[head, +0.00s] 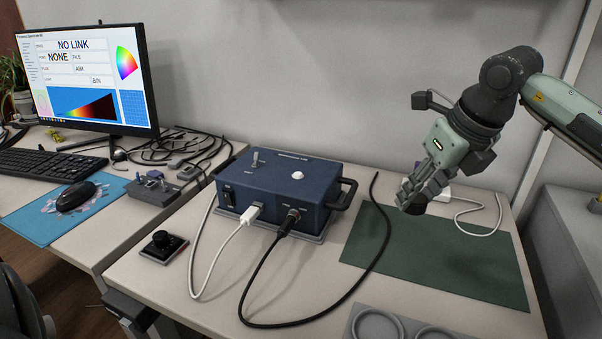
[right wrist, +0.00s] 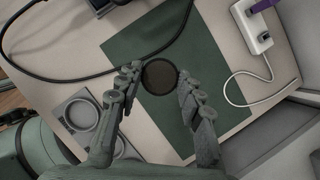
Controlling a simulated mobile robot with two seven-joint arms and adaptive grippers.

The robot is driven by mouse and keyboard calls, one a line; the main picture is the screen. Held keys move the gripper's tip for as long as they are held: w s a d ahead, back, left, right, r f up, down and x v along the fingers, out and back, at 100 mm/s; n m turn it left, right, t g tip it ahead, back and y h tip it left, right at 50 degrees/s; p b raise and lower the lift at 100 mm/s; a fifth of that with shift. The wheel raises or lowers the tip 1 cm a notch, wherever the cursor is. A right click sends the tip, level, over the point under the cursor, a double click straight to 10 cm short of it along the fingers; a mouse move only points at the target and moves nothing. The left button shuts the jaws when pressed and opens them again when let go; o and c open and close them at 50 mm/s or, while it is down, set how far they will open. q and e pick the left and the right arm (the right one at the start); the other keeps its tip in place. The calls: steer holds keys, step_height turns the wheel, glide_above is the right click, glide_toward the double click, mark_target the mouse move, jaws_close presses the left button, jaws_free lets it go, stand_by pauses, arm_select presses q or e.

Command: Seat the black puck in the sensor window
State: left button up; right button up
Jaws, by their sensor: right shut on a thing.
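My right gripper (head: 412,200) is above the green mat at the right of the head view. In the right wrist view its two fingers (right wrist: 160,80) are shut on the black puck (right wrist: 160,76), a dark round disc held at the fingertips. In the head view the puck is hard to tell from the dark fingertips. The blue instrument box (head: 280,192) stands left of the gripper. A small white round spot (head: 297,175) on its top may be the sensor window. The gripper is well apart from the box. My left gripper is not in view.
The green mat (head: 470,265) is bare. A grey holder (head: 385,325) with round recesses lies at the front. Black and white cables loop from the box. A white power strip (right wrist: 250,28) lies beyond the mat. The monitor (head: 90,75) reads NO LINK.

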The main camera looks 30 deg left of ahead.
steer(key=c, duration=0.5)
steer(key=shift+c, duration=0.3)
steer(key=shift+d, duration=0.1)
